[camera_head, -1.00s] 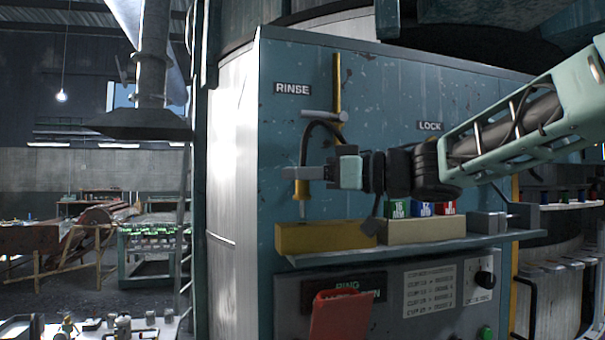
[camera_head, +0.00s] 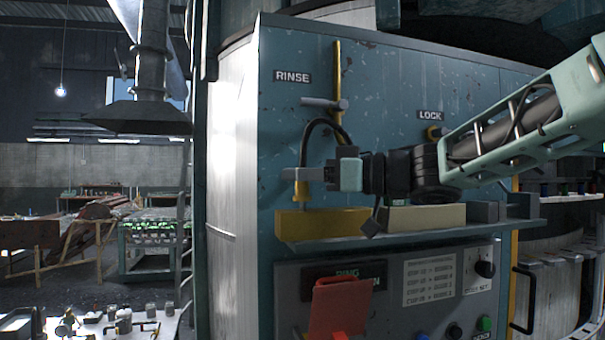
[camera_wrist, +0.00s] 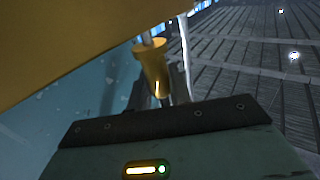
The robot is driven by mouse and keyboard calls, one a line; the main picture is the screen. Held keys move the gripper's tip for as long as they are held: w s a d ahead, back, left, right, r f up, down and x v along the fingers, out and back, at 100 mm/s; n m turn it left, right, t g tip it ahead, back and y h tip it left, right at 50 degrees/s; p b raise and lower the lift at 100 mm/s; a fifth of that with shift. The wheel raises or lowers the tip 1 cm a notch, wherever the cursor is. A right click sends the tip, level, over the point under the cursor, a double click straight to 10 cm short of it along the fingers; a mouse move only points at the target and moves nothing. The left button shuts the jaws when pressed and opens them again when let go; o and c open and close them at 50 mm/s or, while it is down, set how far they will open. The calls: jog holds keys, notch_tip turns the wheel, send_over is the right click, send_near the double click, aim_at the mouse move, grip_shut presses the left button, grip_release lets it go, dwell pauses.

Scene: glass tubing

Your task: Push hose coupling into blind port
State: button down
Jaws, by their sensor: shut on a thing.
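A brass coupling (camera_head: 301,191) hangs upright in my gripper (camera_head: 303,174), whose grey fingers are shut on it. A black hose (camera_head: 309,135) arches up from the coupling. A yellow block (camera_head: 322,223) sits on the shelf directly below it. In the wrist view the coupling (camera_wrist: 152,68) shows with a thin metal tip reaching to the edge of a large yellow surface (camera_wrist: 70,45). No port opening is visible, so I cannot tell whether the tip is inside one.
The shelf (camera_head: 420,236) also carries a tan block (camera_head: 427,217) and grey blocks (camera_head: 488,211) to the right. A brass rod (camera_head: 338,75) stands against the teal panel behind. A red flap (camera_head: 340,307) and a control panel (camera_head: 430,280) are below the shelf.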

jog(key=shift+f+b, duration=0.35)
jog(key=shift+f, duration=0.45)
jog(key=c, duration=1.2)
grip_release()
jog(key=shift+d, duration=0.1)
jog(key=b+v, duration=0.5)
jog(key=v, duration=1.2)
jog(key=shift+b, duration=0.4)
jog(key=shift+s+d, duration=0.1)
jog(key=shift+d, duration=0.05)
